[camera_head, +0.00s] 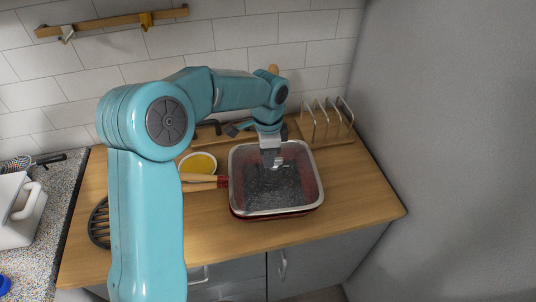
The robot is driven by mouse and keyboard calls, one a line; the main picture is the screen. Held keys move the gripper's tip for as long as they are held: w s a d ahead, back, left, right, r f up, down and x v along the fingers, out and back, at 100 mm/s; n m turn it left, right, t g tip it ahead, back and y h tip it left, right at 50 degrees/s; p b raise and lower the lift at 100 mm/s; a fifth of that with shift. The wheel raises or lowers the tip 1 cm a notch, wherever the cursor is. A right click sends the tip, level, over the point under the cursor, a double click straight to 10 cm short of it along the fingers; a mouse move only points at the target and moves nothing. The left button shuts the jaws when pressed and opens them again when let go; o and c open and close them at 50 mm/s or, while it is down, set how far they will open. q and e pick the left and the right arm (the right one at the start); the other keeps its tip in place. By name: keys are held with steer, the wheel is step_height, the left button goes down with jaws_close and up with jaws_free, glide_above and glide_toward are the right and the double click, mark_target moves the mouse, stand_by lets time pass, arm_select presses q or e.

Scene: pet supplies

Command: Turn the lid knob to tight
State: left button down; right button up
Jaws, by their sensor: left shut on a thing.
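A rectangular red container (233,212) with a pale metal rim stands on the wooden counter. What looks like a dark see-through lid (275,190) fills its top. My left arm reaches over from the left, and my left gripper (271,161) points down at the back middle part of the lid. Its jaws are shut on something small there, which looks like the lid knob. The fingers hide most of the knob, so I cannot tell which way it is turned. My right gripper is not in view.
The wooden counter (365,195) is clear at the right. A yellow-filled bowl (198,163) and wooden handles with red ends (203,182) lie left of the container. A rack (325,125) stands behind right. A black round grate (98,225) is at the left.

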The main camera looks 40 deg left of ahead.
arm_select(q)
steer(key=shift+d+f, duration=0.1)
steer(key=shift+f, duration=0.05)
steer(key=c, duration=1.3)
jaws_free()
steer(key=shift+o, duration=1)
step_height(320, 180, up, 16)
steer(key=shift+r, duration=0.2)
steer(key=shift+w, duration=0.1)
